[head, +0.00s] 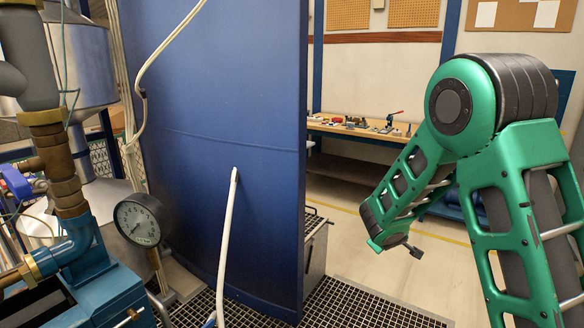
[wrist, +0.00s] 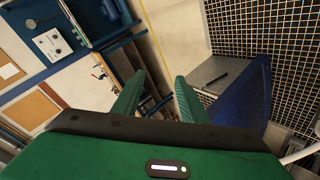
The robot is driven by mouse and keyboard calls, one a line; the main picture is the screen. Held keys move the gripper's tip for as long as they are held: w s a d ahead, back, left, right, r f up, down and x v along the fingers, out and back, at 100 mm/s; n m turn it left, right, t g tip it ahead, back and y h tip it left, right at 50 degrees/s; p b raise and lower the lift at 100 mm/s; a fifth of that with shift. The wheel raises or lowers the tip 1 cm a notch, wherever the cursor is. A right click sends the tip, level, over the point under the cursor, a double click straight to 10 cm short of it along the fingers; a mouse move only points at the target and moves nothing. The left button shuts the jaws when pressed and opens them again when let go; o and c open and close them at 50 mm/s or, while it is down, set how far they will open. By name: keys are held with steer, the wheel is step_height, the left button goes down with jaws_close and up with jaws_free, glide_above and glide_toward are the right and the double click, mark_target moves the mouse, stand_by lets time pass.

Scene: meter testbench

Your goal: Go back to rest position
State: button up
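My green arm is bent at the right of the head view, with its forearm pointing down and to the left. The end of the forearm hangs in the air right of the blue panel; the gripper's fingers are not clear there. In the wrist view my gripper (wrist: 160,92) has its two green fingers spread apart, with nothing between them. No held object shows.
A large blue panel (head: 225,140) stands mid-view, with a white hose (head: 228,240) before it. A round gauge (head: 140,221) and pipework are at left. A workbench (head: 345,130) with small items stands behind. Black floor grating (head: 365,305) lies below; open floor is beyond.

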steer(key=s+d+r+m+g, duration=0.35)
steer(key=s+d, duration=0.35)
steer(key=s, duration=0.4)
steer(key=s+d+r+m+g, duration=0.35)
steer(key=s+d, duration=0.35)
steer(key=s, duration=0.4)
steer(key=s+a+r+m+g+y, duration=0.1)
steer(key=s+a+m+y, duration=0.1)
steer(key=s, duration=1.1)
steer(key=s+a+m+g+y, duration=0.2)
steer(key=s+m, duration=0.1)
steer(key=s, duration=1.1)
steer(key=shift+r+m+y, duration=0.3)
steer(key=shift+r+m, duration=0.1)
steer(key=shift+a, duration=0.1)
steer(key=shift+c, duration=1)
